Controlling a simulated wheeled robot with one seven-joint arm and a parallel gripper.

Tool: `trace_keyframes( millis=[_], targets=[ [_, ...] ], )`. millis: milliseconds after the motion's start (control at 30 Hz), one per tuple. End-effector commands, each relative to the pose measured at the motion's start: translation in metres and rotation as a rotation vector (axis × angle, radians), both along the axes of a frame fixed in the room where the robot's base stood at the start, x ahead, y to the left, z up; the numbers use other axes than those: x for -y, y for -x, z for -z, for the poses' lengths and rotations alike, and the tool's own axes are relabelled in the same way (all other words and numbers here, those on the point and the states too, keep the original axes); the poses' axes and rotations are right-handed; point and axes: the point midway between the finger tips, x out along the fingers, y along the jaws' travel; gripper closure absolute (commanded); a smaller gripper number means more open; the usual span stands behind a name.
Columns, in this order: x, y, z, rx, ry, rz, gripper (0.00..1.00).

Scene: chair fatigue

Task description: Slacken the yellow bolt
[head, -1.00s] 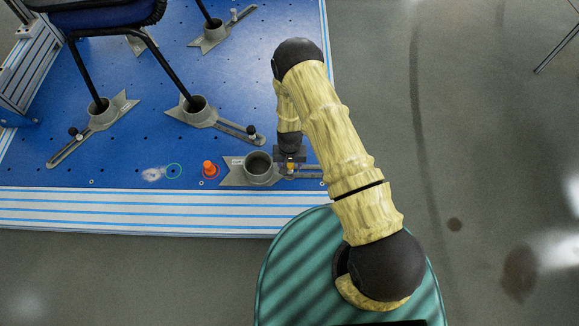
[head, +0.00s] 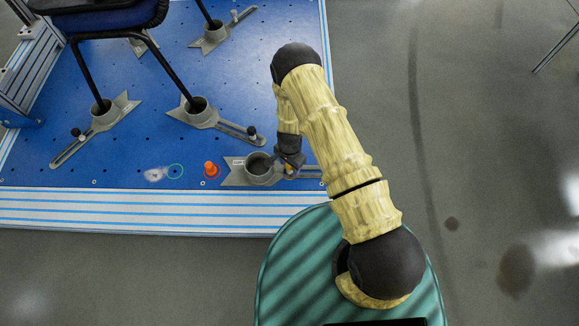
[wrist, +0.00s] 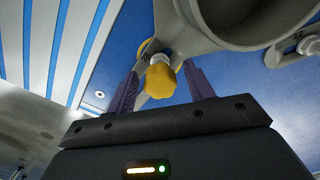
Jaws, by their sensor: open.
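The yellow bolt (wrist: 160,82) has a lobed knob head on a pale shank, mounted at the slotted arm of a grey socket bracket (wrist: 190,30). In the head view the bolt (head: 289,170) is a small yellow spot, partly covered by my gripper. My gripper (wrist: 162,70) is open, with one purple finger left and one right of the knob. Gaps show between the knob and both fingers in the wrist view. In the head view my gripper (head: 291,160) is just right of the empty round socket (head: 259,165).
The bracket sits on a blue perforated board (head: 130,160) near its striped front edge.

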Motion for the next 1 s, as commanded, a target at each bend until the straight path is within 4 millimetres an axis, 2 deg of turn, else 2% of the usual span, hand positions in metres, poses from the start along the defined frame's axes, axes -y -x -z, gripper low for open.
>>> trace_keyframes(
  millis=[133,367,533,767,1000],
  targets=[
    [0.0,0.0,0.0004,0.0,0.0,-0.003,0.47],
    [-0.0001,0.0001,0.0003,0.0,0.0,-0.005,0.92],
    [-0.0001,0.0002,-0.0005,0.0,0.0,-0.071,0.92],
    [-0.0003,0.0004,-0.0005,-0.001,-0.001,-0.347,0.92],
    [-0.0003,0.0004,0.0001,-0.001,-0.001,-0.36,0.92]
  ],
)
